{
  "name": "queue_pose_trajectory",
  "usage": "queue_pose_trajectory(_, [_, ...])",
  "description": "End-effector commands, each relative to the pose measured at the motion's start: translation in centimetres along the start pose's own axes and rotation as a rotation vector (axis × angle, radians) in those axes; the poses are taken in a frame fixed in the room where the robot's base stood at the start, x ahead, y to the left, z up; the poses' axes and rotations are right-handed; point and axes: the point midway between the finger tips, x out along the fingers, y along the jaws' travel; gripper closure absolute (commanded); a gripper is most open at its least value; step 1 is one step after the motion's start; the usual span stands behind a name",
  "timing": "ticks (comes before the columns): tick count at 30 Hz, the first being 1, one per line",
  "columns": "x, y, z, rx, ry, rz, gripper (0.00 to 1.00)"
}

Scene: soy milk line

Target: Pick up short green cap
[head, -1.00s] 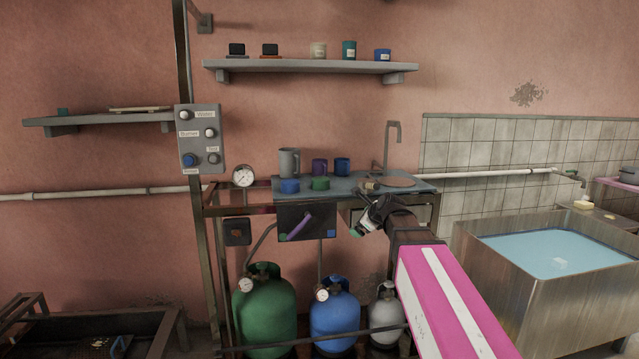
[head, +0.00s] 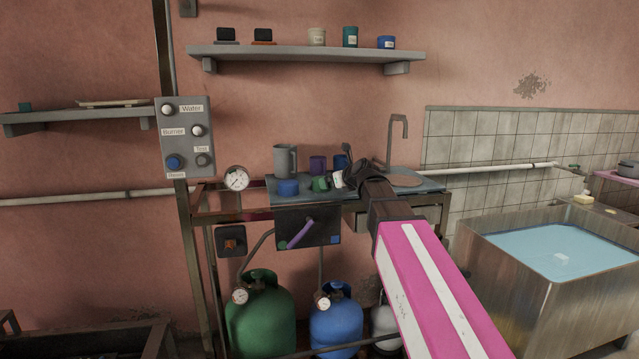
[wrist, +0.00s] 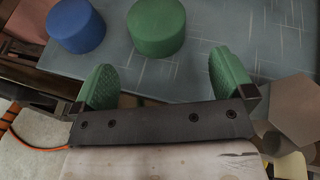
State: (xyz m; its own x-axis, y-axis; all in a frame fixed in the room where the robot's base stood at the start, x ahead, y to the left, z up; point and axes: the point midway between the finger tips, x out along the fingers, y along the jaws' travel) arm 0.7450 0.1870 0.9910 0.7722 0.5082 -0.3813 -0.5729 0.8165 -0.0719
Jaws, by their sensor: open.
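The short green cap (wrist: 156,28) is a low round cylinder on the blue-grey worktop, seen in the upper middle of the wrist view. My gripper (wrist: 161,66) is open, with green ribbed finger pads to the left and right. The cap lies just beyond the fingertips, roughly between their lines, and nothing is held. In the head view my gripper (head: 330,182) is over the worktop's front part and overlaps the cap, so their green parts are hard to tell apart there. A short blue cap (wrist: 76,24) stands left of the green one; it also shows in the head view (head: 288,187).
A grey jug (head: 284,160), a purple mug (head: 317,165) and a partly hidden blue mug (head: 341,162) stand behind the caps. A grey hexagonal object (wrist: 291,101) is near my right finger.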

Motion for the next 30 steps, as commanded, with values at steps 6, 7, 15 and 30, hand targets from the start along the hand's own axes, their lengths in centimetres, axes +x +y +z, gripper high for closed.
queue_pose_trajectory(6, [3.5, 0.0, 0.1, -0.001, 0.001, 0.001, 0.0])
queue_pose_trajectory(7, [3.8, 0.0, 0.1, -0.002, 0.001, 0.001, 0.0])
queue_pose_trajectory(15, [5.6, 0.2, 0.4, -0.002, 0.0, 0.0, 0.0])
queue_pose_trajectory(30, [9.3, 0.6, 0.7, -0.003, 0.0, -0.001, 0.0])
